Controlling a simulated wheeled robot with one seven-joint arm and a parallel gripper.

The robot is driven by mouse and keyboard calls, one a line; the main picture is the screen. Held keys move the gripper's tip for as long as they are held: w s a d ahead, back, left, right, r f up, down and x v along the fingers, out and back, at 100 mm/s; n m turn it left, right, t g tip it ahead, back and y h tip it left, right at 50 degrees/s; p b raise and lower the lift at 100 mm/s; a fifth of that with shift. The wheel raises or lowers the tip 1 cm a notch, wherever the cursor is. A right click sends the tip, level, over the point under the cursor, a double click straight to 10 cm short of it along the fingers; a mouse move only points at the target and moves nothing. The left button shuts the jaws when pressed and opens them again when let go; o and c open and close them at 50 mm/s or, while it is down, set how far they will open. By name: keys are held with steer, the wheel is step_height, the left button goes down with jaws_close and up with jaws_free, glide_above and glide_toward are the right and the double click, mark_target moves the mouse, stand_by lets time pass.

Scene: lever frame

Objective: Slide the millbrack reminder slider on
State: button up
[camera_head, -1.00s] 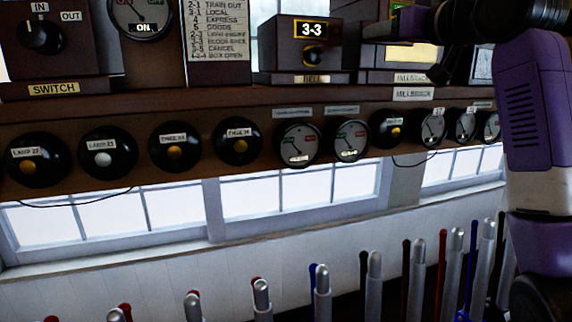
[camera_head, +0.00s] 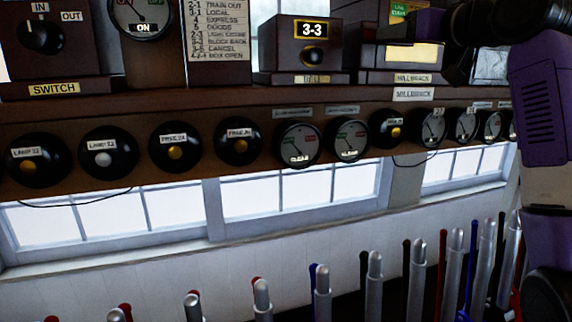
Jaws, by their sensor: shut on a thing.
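The Millbrack instrument (camera_head: 400,58) is a dark wooden box with a pale yellow panel, on the shelf at the upper right. A plate below it reads MILLBRACK. A green label shows at its top. My gripper (camera_head: 452,62) is dark and only partly seen, at the right side of this box, with my purple arm behind it to the right. It is shut on what seems to be the reminder slider. The slider itself and the fingertips are too dark and hidden to make out clearly.
The 3-3 bell box (camera_head: 302,45) stands left of the Millbrack box. Below the shelf (camera_head: 200,103) is a row of round plungers and dials. Several upright levers (camera_head: 375,280) stand along the bottom right. Windows are behind.

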steer(key=shift+w+a+r, duration=0.15)
steer(key=shift+a+r, duration=0.3)
steer(key=shift+r, duration=0.05)
stand_by(0.8)
steer(key=o, duration=1.2)
steer(key=shift+c, duration=0.2)
steer(key=shift+d, duration=0.1)
steer(key=shift+o, duration=0.3)
steer(key=shift+f, duration=0.15)
steer(key=shift+d+f+b+v, duration=0.15)
steer(key=shift+b+v, duration=0.3)
steer(key=shift+v, duration=0.45)
steer(key=shift+d+f+b+v, duration=0.1)
steer(key=shift+b+v, duration=0.3)
steer(key=shift+v, duration=0.45)
steer(key=shift+d+f+b+v, duration=0.15)
steer(key=shift+b+v, duration=0.3)
steer(key=shift+v, duration=0.45)
